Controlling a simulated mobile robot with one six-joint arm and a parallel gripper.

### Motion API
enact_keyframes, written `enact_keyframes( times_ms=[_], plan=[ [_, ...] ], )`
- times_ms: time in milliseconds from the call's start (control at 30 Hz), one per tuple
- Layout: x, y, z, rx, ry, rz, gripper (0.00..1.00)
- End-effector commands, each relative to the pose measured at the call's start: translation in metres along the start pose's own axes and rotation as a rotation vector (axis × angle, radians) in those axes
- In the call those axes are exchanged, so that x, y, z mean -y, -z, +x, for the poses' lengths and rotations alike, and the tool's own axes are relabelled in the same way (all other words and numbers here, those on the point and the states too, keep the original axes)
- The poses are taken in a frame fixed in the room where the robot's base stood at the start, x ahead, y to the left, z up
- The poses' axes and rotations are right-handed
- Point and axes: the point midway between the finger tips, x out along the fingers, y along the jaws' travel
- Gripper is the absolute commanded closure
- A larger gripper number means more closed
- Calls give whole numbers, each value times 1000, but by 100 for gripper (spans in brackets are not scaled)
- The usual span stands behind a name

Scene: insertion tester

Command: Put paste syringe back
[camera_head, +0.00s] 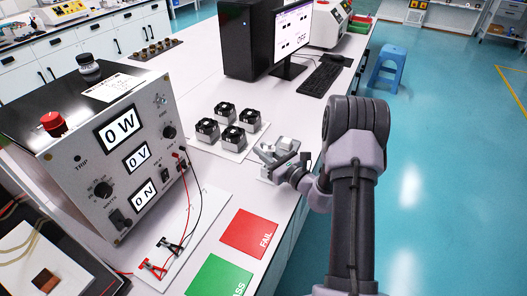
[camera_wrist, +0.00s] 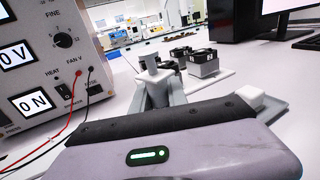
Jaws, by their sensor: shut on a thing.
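My gripper (camera_head: 279,160) is low over the near right part of the white bench, beside a group of fans. In the wrist view its fingers (camera_wrist: 157,92) are closed around a small grey upright piece with a flat, wider top, which I take to be the paste syringe (camera_wrist: 151,63). The lower part of the syringe is hidden by the fingers and the gripper body. A pale tray or stand lies under and beside the gripper; I cannot tell whether the syringe touches it.
Several black-and-silver fans (camera_head: 230,124) stand on a white plate just left of the gripper. The test box (camera_head: 121,150) with displays is at left. Red FAIL (camera_head: 250,233) and green PASS (camera_head: 218,277) mats lie in front. A monitor (camera_head: 293,37) and keyboard (camera_head: 321,77) stand behind.

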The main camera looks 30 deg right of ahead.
Motion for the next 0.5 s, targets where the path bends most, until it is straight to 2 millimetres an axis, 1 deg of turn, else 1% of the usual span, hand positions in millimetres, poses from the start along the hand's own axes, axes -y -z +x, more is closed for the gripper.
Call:
enact_keyframes(
  times_ms=[33, 100, 133, 400, 500],
  plan=[
    [0, 1, 0, 0, 0, 0, 77],
    [0, 1, 0, 0, 0, 0, 64],
    [0, 1, 0, 0, 0, 0, 59],
    [0, 0, 0, 0, 0, 0, 59],
    [0, -10, -2, 0, 1, 0, 59]
  ],
)
